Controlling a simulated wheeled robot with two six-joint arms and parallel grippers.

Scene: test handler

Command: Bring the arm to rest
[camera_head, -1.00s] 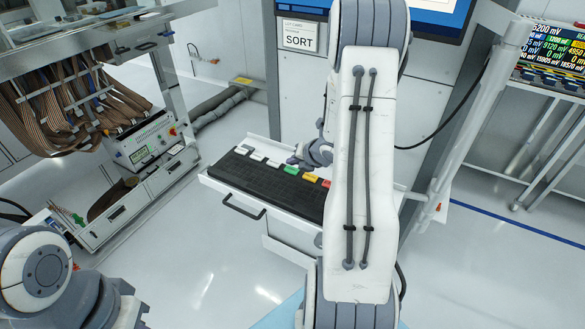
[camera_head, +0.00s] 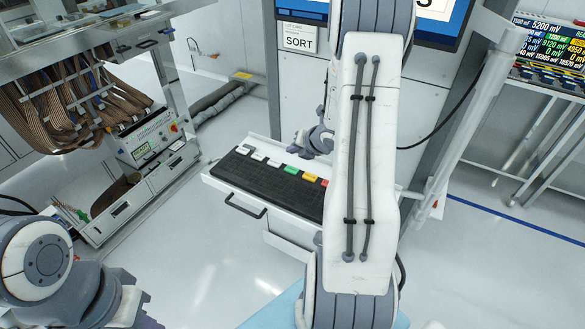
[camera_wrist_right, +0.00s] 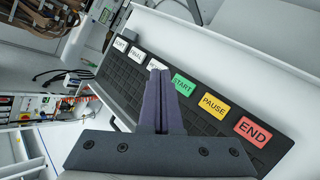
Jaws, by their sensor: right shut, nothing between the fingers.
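My right arm stands large down the middle of the head view and hides part of the machine behind it. My right gripper (camera_head: 291,149) shows just left of that arm, above the black key panel (camera_head: 242,170). In the right wrist view its two dark fingers (camera_wrist_right: 160,75) are together with nothing between them. They overlap the panel in the picture near the green START key (camera_wrist_right: 182,84); the gap to it is hard to judge. My left arm (camera_head: 45,258) is at the lower left; its fingers are not visible.
The panel sits on a pulled-out drawer with a handle (camera_head: 245,206), below the SORT sign (camera_head: 299,39). The yellow PAUSE key (camera_wrist_right: 213,104) and red END key (camera_wrist_right: 252,131) are beside START. A cable rack (camera_head: 75,100) stands left; open floor (camera_head: 200,260) lies in front.

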